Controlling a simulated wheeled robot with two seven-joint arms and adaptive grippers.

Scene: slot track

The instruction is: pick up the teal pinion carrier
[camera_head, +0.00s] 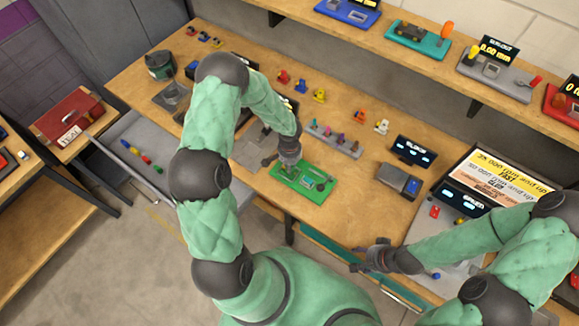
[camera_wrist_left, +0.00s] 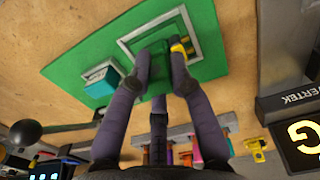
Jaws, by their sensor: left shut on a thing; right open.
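The green board (camera_head: 325,193) lies on the workbench, and its recessed frame and slots show in the left wrist view (camera_wrist_left: 85,55). A teal block (camera_wrist_left: 103,85) sits at the small pale-edged slot, to the left of my fingers in that view. My left gripper (camera_wrist_left: 158,65) is over the larger pale-edged frame, shut on a green piece (camera_wrist_left: 157,86) mostly hidden between the fingers. A yellow piece (camera_wrist_left: 178,47) is right beside the fingertips. In the head view my left gripper (camera_head: 288,163) points down at the board. My right gripper (camera_head: 362,258) is open and empty near the bench front.
A grey rack of coloured pegs (camera_head: 335,138) stands behind the board. A grey device (camera_head: 398,180) and a small black display (camera_head: 413,152) are to the right. Small coloured figures (camera_head: 300,86) stand further back. Bare wood lies right of the board.

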